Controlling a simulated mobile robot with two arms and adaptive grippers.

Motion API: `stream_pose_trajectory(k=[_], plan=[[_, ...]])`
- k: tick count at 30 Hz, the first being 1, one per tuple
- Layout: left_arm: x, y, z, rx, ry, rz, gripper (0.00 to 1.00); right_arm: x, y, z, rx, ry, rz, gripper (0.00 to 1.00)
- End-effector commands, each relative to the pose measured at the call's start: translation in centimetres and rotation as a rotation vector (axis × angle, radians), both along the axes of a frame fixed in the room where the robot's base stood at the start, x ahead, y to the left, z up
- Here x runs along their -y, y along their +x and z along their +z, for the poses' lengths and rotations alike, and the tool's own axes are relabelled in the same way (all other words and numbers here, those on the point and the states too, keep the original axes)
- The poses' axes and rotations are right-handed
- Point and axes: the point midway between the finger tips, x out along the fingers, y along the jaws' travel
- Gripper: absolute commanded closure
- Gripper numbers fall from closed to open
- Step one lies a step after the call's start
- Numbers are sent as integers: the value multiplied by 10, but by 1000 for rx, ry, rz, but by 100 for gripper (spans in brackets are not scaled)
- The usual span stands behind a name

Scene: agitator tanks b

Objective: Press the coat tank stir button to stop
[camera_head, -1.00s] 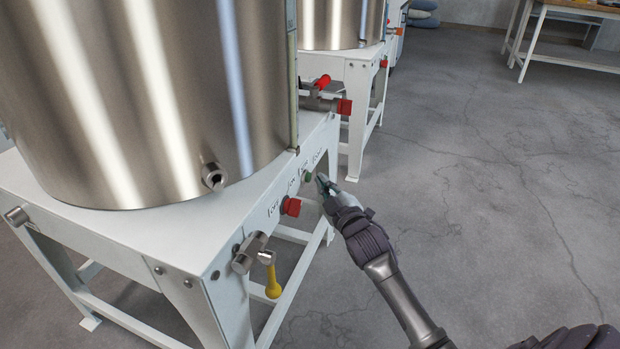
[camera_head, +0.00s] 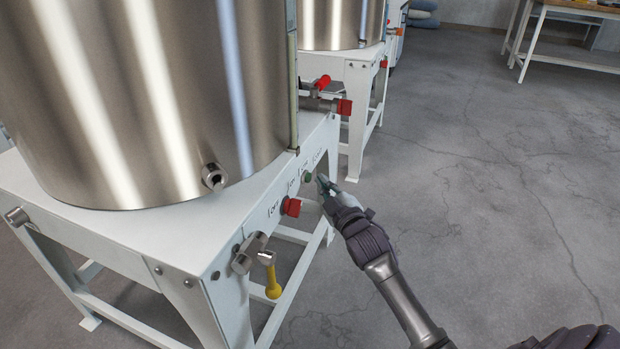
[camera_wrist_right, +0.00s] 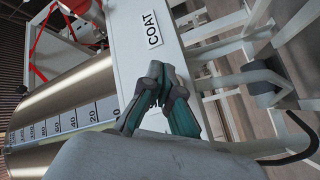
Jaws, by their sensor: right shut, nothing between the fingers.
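The large steel tank (camera_head: 130,100) stands on a white frame (camera_head: 255,215) in the head view. The frame's right side carries a small green button (camera_head: 308,177) and a red switch (camera_head: 291,207), with small lettering too blurred to read. My right gripper (camera_head: 322,181) is shut and empty, its tips just right of the green button; I cannot tell whether they touch it. In the right wrist view, the closed fingers (camera_wrist_right: 162,78) lie over the white panel below a "COAT" label (camera_wrist_right: 152,30); no button shows there. My left gripper is not in view.
A yellow-handled valve (camera_head: 271,275) hangs at the frame's near corner. A second tank (camera_head: 335,25) on a white stand is behind, with red parts (camera_head: 344,106) sticking out. A workbench (camera_head: 575,40) stands at the back right. The grey floor (camera_head: 480,190) at right is clear.

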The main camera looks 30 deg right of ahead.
Motion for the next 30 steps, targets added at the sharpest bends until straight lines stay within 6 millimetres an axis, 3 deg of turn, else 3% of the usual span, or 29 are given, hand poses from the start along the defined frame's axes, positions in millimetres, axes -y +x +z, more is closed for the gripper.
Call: stream_pose_trajectory(k=[30], plan=[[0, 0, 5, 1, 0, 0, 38, -6, 8, 0, 0, 0, 0, 100]])
